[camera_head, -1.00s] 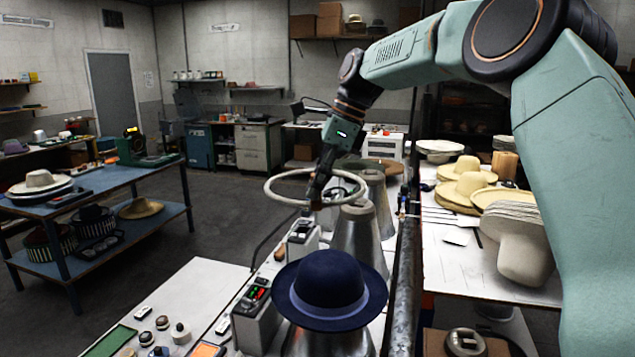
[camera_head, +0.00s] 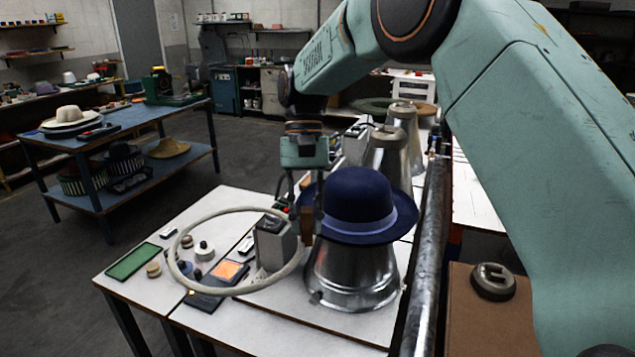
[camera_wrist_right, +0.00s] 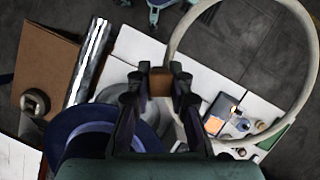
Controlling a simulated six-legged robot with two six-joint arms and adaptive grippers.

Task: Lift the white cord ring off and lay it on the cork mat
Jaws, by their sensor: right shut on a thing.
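The white cord ring (camera_head: 170,255) hangs in the air over the front table, left of the navy hat. My right gripper (camera_head: 305,222) is shut at the ring's right edge, with a small brown block between its fingertips. In the right wrist view the ring (camera_wrist_right: 313,50) loops out to the right from the gripper (camera_wrist_right: 160,85), where the brown block also shows. A brown flat surface (camera_head: 465,320) lies at the lower right; I cannot tell whether it is the cork mat. My left gripper is out of view.
The navy hat (camera_head: 358,200) sits on a metal cone (camera_head: 355,280) close to the right gripper. A dark rail (camera_head: 425,270) runs on its right. A green pad (camera_head: 133,261), an orange pad (camera_head: 228,270) and small knobs lie below the ring. A metal weight (camera_head: 494,280) stands on the brown surface.

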